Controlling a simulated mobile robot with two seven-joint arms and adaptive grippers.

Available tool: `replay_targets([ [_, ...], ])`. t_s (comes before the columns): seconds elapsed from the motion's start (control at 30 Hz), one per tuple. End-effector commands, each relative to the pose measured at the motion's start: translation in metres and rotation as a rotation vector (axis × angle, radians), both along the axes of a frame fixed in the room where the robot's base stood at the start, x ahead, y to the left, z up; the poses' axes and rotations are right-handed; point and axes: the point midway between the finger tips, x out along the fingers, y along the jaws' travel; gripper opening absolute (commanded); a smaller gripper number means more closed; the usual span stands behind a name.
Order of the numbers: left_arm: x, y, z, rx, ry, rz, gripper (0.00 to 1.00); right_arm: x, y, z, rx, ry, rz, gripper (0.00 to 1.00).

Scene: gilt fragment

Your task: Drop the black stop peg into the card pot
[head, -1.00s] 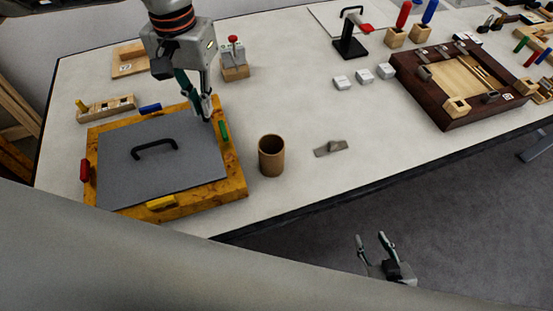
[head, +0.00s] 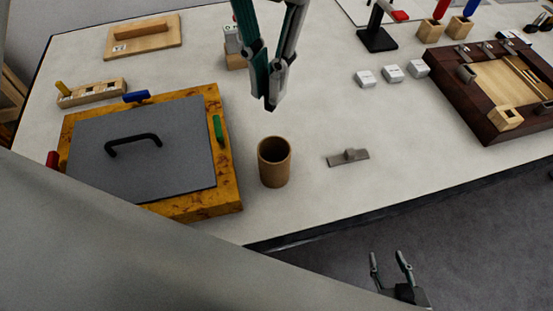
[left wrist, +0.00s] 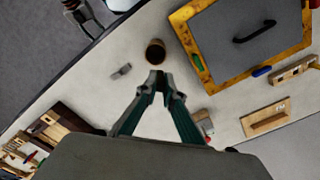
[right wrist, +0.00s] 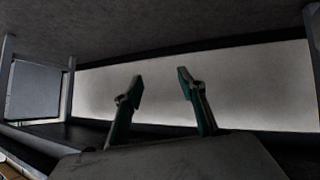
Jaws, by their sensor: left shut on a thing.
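The card pot (head: 274,163), a brown open cylinder, stands upright on the table right of the wooden box. It also shows in the left wrist view (left wrist: 155,53). My left gripper (head: 270,100) is above the table, just behind and above the pot in the head view. Its fingers are closed together at the tips, also in the left wrist view (left wrist: 158,77). A small dark bit shows at the tips, consistent with the black stop peg, mostly hidden by the fingers. My right gripper (head: 387,256) is open and empty, off the table's front edge; its fingers stand apart in the right wrist view (right wrist: 160,77).
The wooden box with grey lid (head: 140,150) lies left of the pot, with a green peg (head: 218,129) and blue peg (head: 136,97) at its edges. A grey metal piece (head: 348,158) lies right of the pot. White blocks (head: 392,73) and a dark tray (head: 470,105) are farther right.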

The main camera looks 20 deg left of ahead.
Motion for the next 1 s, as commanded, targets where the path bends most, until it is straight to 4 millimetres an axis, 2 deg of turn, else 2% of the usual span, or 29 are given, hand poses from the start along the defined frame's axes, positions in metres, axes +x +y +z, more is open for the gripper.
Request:
replay_targets([
  [0.03, 0.002, 0.000, -0.014, 0.001, 0.011, -0.002, 0.00, -0.006, 0.000, -0.011, 0.000, 0.017, 0.001, 0.40],
  [0.1, 0.002, 0.000, -0.022, 0.000, 0.011, -0.001, 0.00, -0.007, 0.001, -0.014, 0.001, 0.018, 0.003, 0.40],
  [0.3, 0.001, 0.000, -0.036, 0.000, 0.007, 0.000, 0.00, 0.004, 0.005, -0.003, 0.008, -0.014, 0.015, 0.40],
  [0.47, 0.001, 0.000, -0.040, -0.001, 0.002, 0.000, 0.00, 0.012, 0.006, 0.003, 0.009, -0.033, 0.021, 0.40],
  [0.73, 0.000, 0.000, -0.039, 0.000, 0.000, 0.001, 0.00, 0.011, 0.008, 0.006, 0.014, -0.034, 0.022, 0.40],
  [0.77, 0.000, 0.000, -0.039, 0.000, 0.000, 0.001, 0.15, 0.011, 0.008, 0.006, 0.014, -0.033, 0.021, 0.40],
  [0.8, 0.000, 0.000, -0.039, 0.000, 0.000, 0.001, 0.26, 0.010, 0.009, 0.005, 0.015, -0.032, 0.020, 0.40],
  [1.0, 0.001, 0.000, -0.039, 0.000, 0.001, 0.001, 0.27, 0.008, 0.009, 0.002, 0.015, -0.025, 0.017, 0.40],
])
